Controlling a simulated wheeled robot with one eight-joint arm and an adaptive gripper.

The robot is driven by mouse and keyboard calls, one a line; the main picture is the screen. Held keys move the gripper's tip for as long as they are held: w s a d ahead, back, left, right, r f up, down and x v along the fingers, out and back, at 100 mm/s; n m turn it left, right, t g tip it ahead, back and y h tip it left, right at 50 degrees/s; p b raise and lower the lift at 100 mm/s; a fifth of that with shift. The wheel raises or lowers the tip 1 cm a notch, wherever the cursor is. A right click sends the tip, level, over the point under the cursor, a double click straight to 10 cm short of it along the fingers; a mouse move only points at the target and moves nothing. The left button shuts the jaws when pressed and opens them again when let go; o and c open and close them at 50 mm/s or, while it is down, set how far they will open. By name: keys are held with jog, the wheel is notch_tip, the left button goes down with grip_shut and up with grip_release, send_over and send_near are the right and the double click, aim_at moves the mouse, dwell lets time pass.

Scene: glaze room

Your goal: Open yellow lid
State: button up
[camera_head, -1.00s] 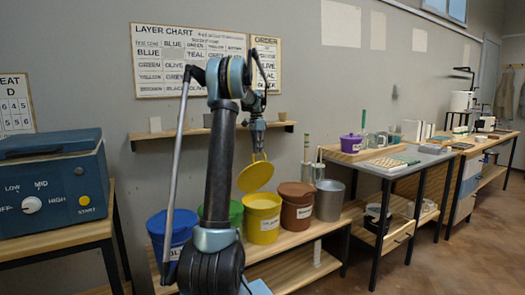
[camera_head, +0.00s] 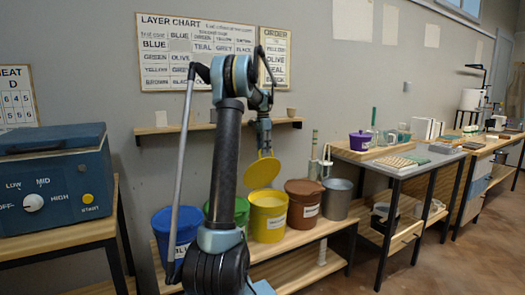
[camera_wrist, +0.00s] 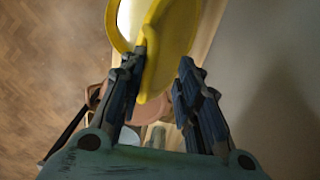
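The yellow lid (camera_head: 262,173) stands tilted up above the yellow bucket (camera_head: 268,222), with the bucket's mouth uncovered in part. In the wrist view the lid (camera_wrist: 172,40) reaches between my fingers, and the bucket's pale inside shows at the upper left. My gripper (camera_head: 265,152) is at the lid's upper edge. In the wrist view my gripper (camera_wrist: 160,80) has its fingers apart. The lid is close to the left finger, with a gap to the right finger. Contact with the left finger is hard to tell.
A blue bucket (camera_head: 177,229) and a green bucket (camera_head: 240,208) stand left, partly behind my arm. A brown lidded bucket (camera_head: 304,205) and a grey metal pail (camera_head: 337,200) stand right. A wall shelf (camera_head: 172,129) is behind my gripper. A worktable (camera_head: 400,166) is further right.

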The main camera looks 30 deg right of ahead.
notch_tip(320, 180, up, 12)
jog(key=shift+w, duration=0.4)
dwell(0.4)
jog(key=shift+a, duration=0.15)
